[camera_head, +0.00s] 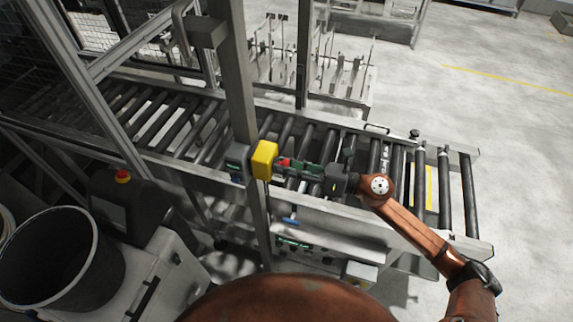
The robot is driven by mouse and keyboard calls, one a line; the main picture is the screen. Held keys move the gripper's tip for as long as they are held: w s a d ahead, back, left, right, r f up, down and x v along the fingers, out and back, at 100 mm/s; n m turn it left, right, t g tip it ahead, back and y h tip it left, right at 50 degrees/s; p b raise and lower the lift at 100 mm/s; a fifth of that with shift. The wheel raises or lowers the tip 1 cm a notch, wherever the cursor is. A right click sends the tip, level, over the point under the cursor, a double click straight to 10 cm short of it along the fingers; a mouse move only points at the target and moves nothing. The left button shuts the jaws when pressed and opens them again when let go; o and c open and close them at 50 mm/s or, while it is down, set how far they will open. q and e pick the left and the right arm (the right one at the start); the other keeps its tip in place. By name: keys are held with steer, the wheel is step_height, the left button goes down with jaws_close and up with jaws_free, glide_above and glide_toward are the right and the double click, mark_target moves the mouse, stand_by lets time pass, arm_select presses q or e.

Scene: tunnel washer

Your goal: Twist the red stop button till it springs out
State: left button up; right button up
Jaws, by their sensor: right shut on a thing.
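A yellow box (263,160) is fixed on a grey upright post beside the roller conveyor. The red stop button (284,162) sticks out from its right side. My right gripper (289,166) reaches in from the right, its fingers pointing left at the box. Its jaws are shut on the red button, and the fingers hide part of it. Whether the button is pressed in or out cannot be told at this size. My left gripper is not in view.
The roller conveyor (200,133) runs behind and under my right arm. Another red button (122,176) sits on a dark box at the left. A black bin (62,255) stands at the lower left. Open floor (490,110) lies to the right.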

steer(key=shift+m+p, duration=0.85)
steer(key=shift+m, duration=1.25)
steer(key=o, duration=1.2)
steer(key=shift+c, duration=0.2)
steer(key=v, duration=1.2)
